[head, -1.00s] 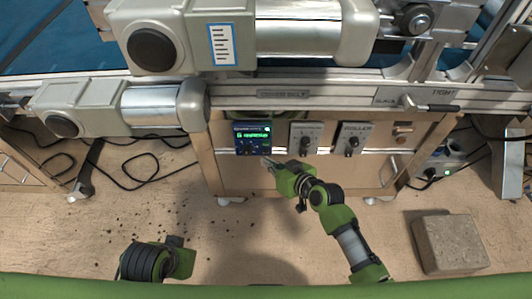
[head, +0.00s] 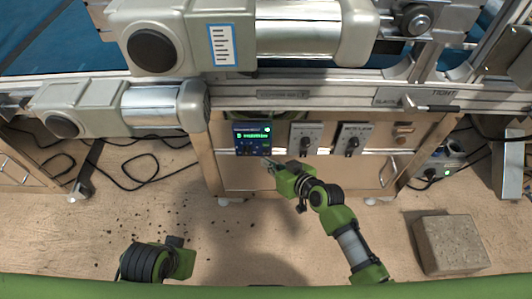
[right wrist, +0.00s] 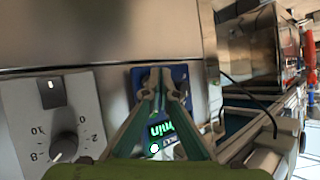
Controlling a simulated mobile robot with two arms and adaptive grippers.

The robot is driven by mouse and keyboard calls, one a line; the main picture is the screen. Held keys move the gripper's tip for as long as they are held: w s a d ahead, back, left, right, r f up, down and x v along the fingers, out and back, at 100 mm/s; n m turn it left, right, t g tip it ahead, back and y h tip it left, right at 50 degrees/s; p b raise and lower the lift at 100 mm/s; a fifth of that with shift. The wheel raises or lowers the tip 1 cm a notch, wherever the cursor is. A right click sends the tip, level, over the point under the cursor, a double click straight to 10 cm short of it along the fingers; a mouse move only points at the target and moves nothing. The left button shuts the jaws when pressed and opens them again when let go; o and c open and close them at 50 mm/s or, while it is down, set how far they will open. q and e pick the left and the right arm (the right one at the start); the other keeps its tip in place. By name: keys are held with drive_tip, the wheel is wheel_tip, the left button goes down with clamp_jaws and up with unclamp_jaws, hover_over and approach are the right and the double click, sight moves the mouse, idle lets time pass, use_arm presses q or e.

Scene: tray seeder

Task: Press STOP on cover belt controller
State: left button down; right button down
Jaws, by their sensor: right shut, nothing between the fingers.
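The cover belt controller (head: 252,146) is a blue panel with a lit green display and a row of small buttons below it, on the wooden cabinet front. My right gripper (head: 268,161) is shut and empty, with its fingertips at the lower right edge of the panel. In the right wrist view, the shut fingers (right wrist: 162,76) lie over the blue panel (right wrist: 181,74) and hide part of its buttons. Green "min" text shows between them. I cannot tell whether the tips touch a button. Of my left arm, only a black and green part shows at bottom left.
Two grey knob boxes, one (head: 306,138) right beside the panel and a ROLLER one (head: 353,139) farther right, sit close to my right gripper. A metal rail (head: 330,97) and rollers overhang the cabinet. A stone block (head: 450,244) lies on the floor at right.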

drive_tip(key=shift+w, duration=0.1)
use_arm(q)
drive_tip(key=shift+r, duration=0.15)
use_arm(e)
drive_tip(key=shift+w, duration=0.35)
use_arm(q)
drive_tip(key=shift+r, duration=0.25)
use_arm(e)
drive_tip(key=shift+w, duration=0.15)
